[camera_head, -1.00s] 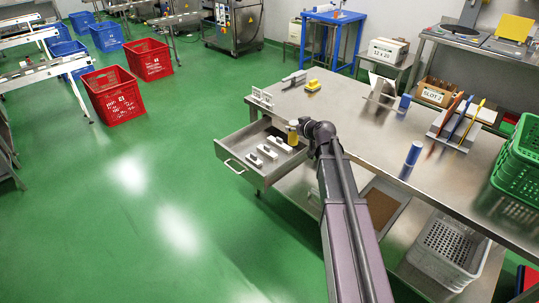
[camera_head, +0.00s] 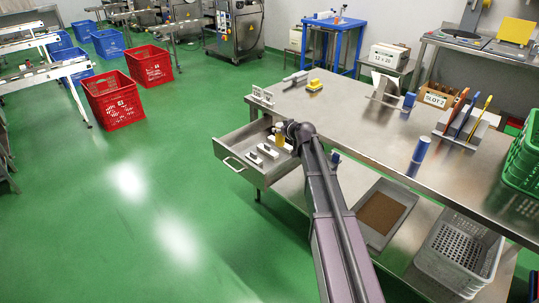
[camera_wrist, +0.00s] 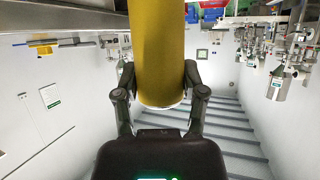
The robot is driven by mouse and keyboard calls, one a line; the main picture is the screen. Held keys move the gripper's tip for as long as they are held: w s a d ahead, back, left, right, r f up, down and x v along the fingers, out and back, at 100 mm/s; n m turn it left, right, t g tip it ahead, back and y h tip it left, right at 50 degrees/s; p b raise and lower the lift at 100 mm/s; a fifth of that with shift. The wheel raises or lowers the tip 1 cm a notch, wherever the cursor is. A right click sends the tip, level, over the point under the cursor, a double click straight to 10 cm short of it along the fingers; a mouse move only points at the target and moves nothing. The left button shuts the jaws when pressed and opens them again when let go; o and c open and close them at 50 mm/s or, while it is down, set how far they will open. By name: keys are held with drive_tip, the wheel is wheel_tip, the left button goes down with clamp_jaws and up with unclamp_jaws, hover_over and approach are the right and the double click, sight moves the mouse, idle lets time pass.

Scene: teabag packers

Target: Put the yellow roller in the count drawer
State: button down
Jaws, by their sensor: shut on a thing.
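My gripper (camera_head: 282,138) is shut on the yellow roller (camera_head: 280,142), over the right part of the open drawer (camera_head: 237,157). In the wrist view the yellow roller (camera_wrist: 158,50) stands large between the two fingers (camera_wrist: 160,100), and its upper end runs out of the picture. The drawer is pulled out from the left end of the steel table. White blocks (camera_head: 267,151) lie in it. My arm hides part of its right side. I cannot tell whether the roller touches the drawer's floor.
On the table (camera_head: 365,135) stand a blue roller (camera_head: 419,150), a yellow block (camera_head: 315,86), a metal holder (camera_head: 383,88) and a rack with coloured boards (camera_head: 468,122). A green crate (camera_head: 525,160) is at the right. The floor left of the drawer is clear.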

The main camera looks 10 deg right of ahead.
sight(282, 143)
wheel_tip(282, 143, down, 6)
drive_tip(key=b, duration=0.6)
drive_tip(key=shift+f, duration=0.15)
idle(0.5)
drive_tip(key=shift+f+b, duration=1.9)
drive_tip(key=shift+b, duration=0.15)
drive_tip(key=shift+f, duration=0.1)
drive_tip(key=shift+c, duration=0.8)
unclamp_jaws()
